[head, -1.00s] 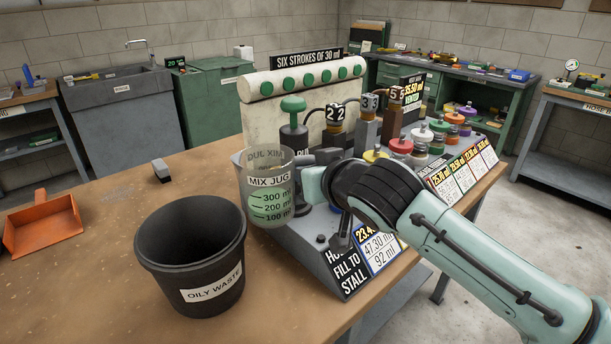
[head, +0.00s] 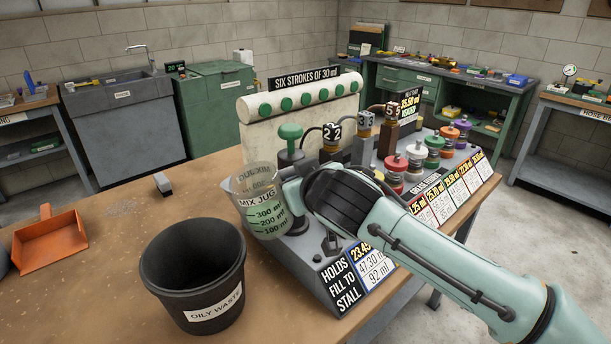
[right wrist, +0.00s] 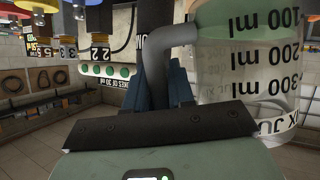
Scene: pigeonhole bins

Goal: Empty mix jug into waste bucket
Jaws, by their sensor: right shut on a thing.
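The mix jug (head: 262,208) is a clear beaker with green volume marks, tilted a little to the left in the head view. My right gripper (head: 291,190) is shut on the jug's handle, and my arm partly hides the grip. In the right wrist view the jug (right wrist: 248,70) shows upside down at the right, with its grey handle between the fingers (right wrist: 178,85). Liquid seems to be inside; its level is hard to read. The black waste bucket (head: 190,318), labelled OILY WASTE, stands on the bench left of and below the jug. My left gripper is not in view.
A grey dispenser stand (head: 335,272) with pump, numbered counters and coloured-lid jars stands right of the jug. An orange dustpan (head: 48,243) and a small grey block (head: 162,184) lie on the bench (head: 110,290). The bench between dustpan and bucket is clear.

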